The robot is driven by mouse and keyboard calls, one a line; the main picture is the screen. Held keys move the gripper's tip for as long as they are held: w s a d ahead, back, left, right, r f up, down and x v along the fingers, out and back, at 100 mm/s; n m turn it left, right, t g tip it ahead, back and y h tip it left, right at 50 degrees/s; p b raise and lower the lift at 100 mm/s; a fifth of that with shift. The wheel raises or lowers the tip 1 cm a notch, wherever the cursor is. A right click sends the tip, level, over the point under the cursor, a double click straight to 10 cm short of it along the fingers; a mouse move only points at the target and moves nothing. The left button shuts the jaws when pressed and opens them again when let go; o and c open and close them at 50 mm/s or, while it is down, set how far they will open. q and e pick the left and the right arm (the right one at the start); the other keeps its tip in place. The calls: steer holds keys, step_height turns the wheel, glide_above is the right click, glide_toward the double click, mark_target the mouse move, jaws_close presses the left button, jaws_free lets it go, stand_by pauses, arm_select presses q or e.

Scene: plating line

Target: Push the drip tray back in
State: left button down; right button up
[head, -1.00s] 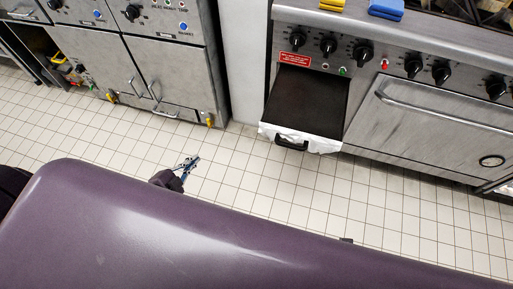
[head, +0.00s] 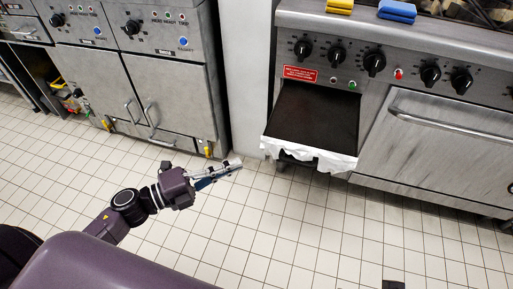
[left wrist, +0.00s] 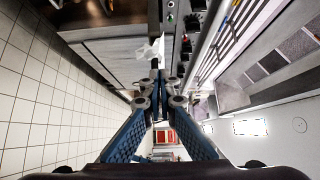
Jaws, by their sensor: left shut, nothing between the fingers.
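The drip tray (head: 318,117) is a dark, flat tray that sticks out of the front of the steel range, below the red label. Its front edge is covered in crumpled white or silvery foil (head: 312,158). The tray's handle is mostly hidden in the head view now. My left gripper (head: 236,163) is to the left of the tray's front edge, apart from it, with its fingers shut and empty. In the left wrist view the shut blue fingers (left wrist: 158,82) point toward the whitish foil front (left wrist: 150,49). My right gripper does not show.
The steel range (head: 440,125) has knobs above and an oven door with a bar handle (head: 450,125) right of the tray. Steel fryer cabinets (head: 175,95) stand at the left. Yellow (head: 340,5) and blue (head: 397,10) blocks lie on the range. The tiled floor (head: 290,220) is clear.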

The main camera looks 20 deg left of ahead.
mark_target(270, 141)
arm_select(q)
steer(key=w+d, duration=0.1)
steer(key=w, duration=0.1)
steer(key=w+d, duration=0.1)
steer(key=w, duration=0.1)
steer(key=w+d, duration=0.2)
steer(key=w, duration=0.1)
steer(key=shift+w+b, duration=0.1)
steer(key=shift+b, duration=0.3)
steer(key=shift+w, duration=0.5)
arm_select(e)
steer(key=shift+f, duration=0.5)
